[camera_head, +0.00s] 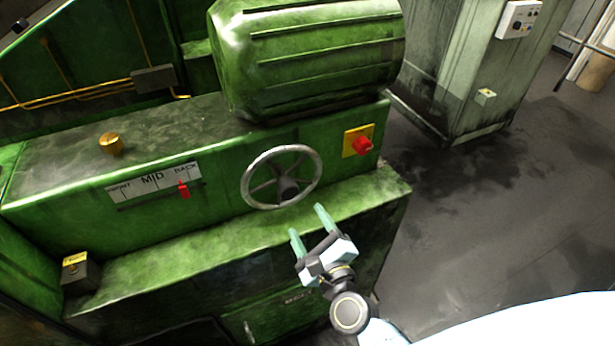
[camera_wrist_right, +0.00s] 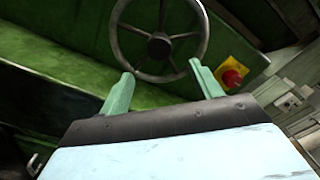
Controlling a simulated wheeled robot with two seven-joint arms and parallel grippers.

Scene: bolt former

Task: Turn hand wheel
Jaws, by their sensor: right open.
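The hand wheel (camera_head: 250,186) is a grey metal ring with spokes and a dark hub, mounted on the front of the green machine. It also shows in the right wrist view (camera_wrist_right: 159,46), at the top, just beyond the fingertips. My right gripper (camera_head: 307,222) is open and empty, below and slightly right of the wheel in the head view. In the right wrist view its two green fingers (camera_wrist_right: 162,78) stand apart, with the wheel's lower rim appearing between and beyond them. I cannot tell whether they touch it. My left gripper is not in view.
A red knob on a yellow plate (camera_head: 361,143) sits right of the wheel. A red slider pointer (camera_head: 184,189) on a marked scale is to the left. A green ledge (camera_head: 190,250) juts out below the wheel. A grey cabinet (camera_head: 465,75) stands behind, with open floor to the right.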

